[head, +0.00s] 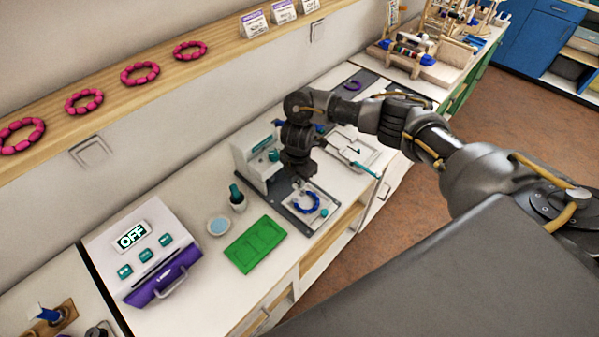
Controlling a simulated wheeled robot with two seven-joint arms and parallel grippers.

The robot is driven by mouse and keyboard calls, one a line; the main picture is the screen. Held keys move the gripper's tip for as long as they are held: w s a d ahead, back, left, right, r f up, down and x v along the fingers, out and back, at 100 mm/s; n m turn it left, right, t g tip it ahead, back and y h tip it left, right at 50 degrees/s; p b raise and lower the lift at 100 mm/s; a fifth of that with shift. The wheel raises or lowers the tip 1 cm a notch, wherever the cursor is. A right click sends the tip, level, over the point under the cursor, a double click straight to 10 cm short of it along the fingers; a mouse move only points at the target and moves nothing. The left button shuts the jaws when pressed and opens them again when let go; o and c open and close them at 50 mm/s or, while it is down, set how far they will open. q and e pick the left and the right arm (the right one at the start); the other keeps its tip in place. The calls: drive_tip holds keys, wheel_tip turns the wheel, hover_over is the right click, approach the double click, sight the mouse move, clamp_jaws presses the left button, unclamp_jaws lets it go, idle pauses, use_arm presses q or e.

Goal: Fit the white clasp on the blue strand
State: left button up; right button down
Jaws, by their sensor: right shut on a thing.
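The blue strand (306,202) is a curved string of dark blue beads, bent into a ring, on a light plate (322,198) on the dark grey base of a white bench device (247,160). My right gripper (299,177) points down just behind and above the strand, apart from it as far as I can tell. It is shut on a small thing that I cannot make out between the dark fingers. I cannot make out the white clasp anywhere. My left gripper is not in view.
Left of the strand are a green tray (256,244), a round pale dish (218,226) and a teal-topped bottle (238,198). A white and purple machine reading OFF (140,250) stands further left. A white tray (352,147) lies behind right. Pink bracelets (140,73) lie on the shelf.

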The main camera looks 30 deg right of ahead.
drive_tip(key=shift+d, duration=0.2)
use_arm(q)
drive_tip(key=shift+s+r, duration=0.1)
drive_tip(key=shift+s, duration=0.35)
use_arm(e)
drive_tip(key=shift+n, duration=0.3)
drive_tip(key=shift+f+b, duration=0.6)
drive_tip(key=shift+f, duration=0.05)
wheel_tip(320, 180, down, 3)
drive_tip(key=b, duration=0.3)
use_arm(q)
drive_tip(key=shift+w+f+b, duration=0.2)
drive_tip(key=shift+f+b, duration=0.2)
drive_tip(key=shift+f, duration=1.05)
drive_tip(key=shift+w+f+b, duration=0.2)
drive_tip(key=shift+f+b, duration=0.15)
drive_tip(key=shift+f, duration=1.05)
use_arm(e)
drive_tip(key=shift+f, duration=1)
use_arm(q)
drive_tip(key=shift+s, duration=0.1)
use_arm(e)
drive_tip(key=c, duration=1.2)
unclamp_jaws()
drive_tip(key=shift+c, duration=0.2)
drive_tip(key=shift+o, duration=0.5)
